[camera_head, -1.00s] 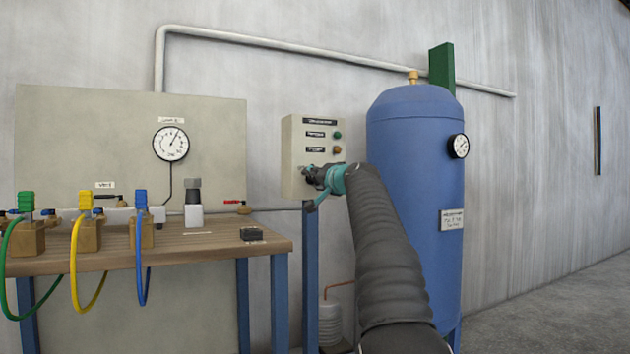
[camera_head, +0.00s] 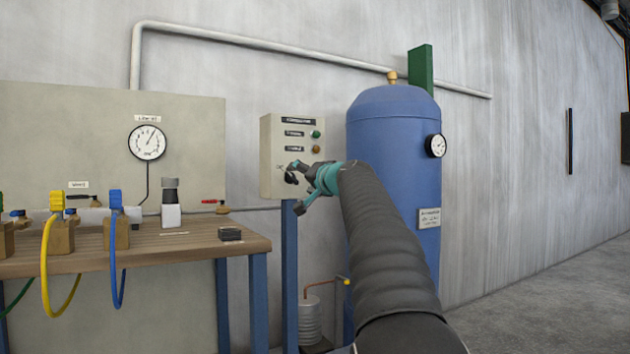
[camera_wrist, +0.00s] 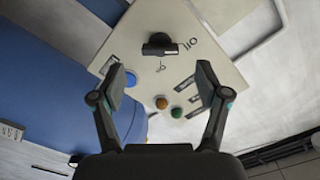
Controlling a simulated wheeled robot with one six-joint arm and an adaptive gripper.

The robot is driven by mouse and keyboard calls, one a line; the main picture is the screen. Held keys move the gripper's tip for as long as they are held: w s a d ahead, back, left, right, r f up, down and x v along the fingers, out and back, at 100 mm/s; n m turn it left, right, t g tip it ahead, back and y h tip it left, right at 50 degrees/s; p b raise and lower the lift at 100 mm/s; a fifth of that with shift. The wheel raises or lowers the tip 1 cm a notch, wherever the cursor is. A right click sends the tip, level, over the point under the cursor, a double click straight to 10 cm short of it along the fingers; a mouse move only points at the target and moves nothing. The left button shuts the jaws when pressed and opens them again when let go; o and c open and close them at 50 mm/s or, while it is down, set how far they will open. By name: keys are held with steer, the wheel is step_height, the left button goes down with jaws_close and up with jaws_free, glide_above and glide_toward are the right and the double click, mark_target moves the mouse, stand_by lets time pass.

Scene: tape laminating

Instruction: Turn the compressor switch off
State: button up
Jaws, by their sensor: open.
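The compressor control box (camera_head: 268,150) is a cream panel on a blue post, left of the blue tank. Its black rotary switch (camera_wrist: 160,45) shows in the wrist view at the far part of the panel, with lettering beside it. In the head view the switch (camera_head: 290,178) is low on the box, partly hidden by my gripper. My gripper (camera_head: 305,182) is in front of the lower box. In the wrist view my gripper (camera_wrist: 163,78) has its two fingers spread wide and empty, with the switch beyond the fingertips, apart from them.
The panel has a green button (camera_wrist: 181,147) and an orange lamp (camera_wrist: 162,103). The blue tank (camera_head: 395,190) stands close to the right of my arm. A wooden workbench (camera_head: 150,248) with coloured hoses is at the left. Floor is clear at the right.

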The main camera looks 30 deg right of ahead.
steer(key=s, duration=0.6)
steer(key=shift+s, duration=0.3)
step_height(320, 180, down, 11)
steer(key=g, duration=0.3)
steer(key=s+a+f+n+g+p, duration=0.1)
steer(key=s+a+f+g, duration=0.1)
steer(key=s+a+f, duration=0.3)
steer(key=s+a+f+g+p, duration=0.1)
steer(key=s+f+g, duration=0.2)
steer(key=f, duration=0.4)
steer(key=s+a+f+n+g+p, duration=0.1)
steer(key=s+a, duration=0.4)
steer(key=s, duration=0.5)
steer(key=s+a+f+n+g+p, duration=0.2)
steer(key=s+a+f+n+p, duration=0.2)
steer(key=s, duration=0.6)
steer(key=s+a+f+n+g+p, duration=0.1)
steer(key=s+a+f+n+p, duration=0.1)
steer(key=s+a+f, duration=0.3)
steer(key=s+a+p, duration=0.1)
steer(key=s+a, duration=0.2)
steer(key=s, duration=0.2)
steer(key=shift+a+h, duration=0.15)
steer(key=shift+h, duration=0.15)
